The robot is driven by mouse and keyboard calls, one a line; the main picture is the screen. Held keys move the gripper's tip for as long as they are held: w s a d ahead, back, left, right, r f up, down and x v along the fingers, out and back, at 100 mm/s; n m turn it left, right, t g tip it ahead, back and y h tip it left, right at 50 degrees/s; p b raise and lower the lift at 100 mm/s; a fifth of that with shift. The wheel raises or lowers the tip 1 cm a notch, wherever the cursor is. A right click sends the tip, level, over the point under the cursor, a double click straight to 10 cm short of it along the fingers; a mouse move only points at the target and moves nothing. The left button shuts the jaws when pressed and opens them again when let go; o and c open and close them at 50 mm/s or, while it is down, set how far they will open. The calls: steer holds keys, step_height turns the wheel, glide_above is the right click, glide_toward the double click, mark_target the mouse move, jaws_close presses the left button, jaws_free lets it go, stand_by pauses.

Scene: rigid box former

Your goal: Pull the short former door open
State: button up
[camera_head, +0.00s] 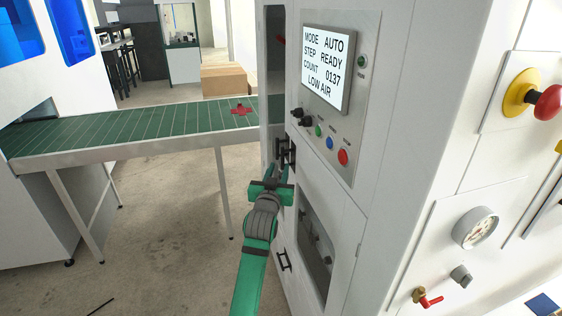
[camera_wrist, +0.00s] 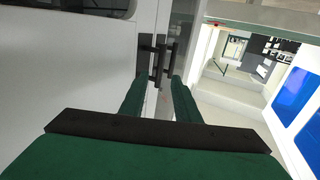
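The box former (camera_head: 330,190) is a tall white cabinet with its doors shut in what shows. A shorter lower door (camera_head: 345,262) with a dark window is on its front; which panel is the short door is not certain. Two black bar handles stand close together at the cabinet's edge, the near one (camera_head: 291,152) and the far one (camera_head: 281,154). They also show in the wrist view, on the left (camera_wrist: 146,55) and right (camera_wrist: 168,62) of a seam. My green gripper (camera_head: 280,176) is open just below them. In the wrist view its fingertips (camera_wrist: 158,82) are apart, pointing at the handles; contact cannot be told.
Another black handle (camera_head: 284,261) is lower on the cabinet. A green conveyor (camera_head: 150,125) with a red piece (camera_head: 238,110) on it runs left from the machine. A control panel (camera_head: 332,85) is above my gripper. The floor (camera_head: 170,205) beneath the conveyor is largely clear.

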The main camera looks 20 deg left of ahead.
mark_target(282, 159)
steer(key=shift+w+a, duration=0.15)
steer(key=shift+w, duration=0.9)
steer(key=shift+w+a, duration=0.2)
steer(key=shift+w, duration=0.85)
steer(key=shift+w+a, duration=0.15)
steer(key=shift+w, duration=0.9)
jaws_close()
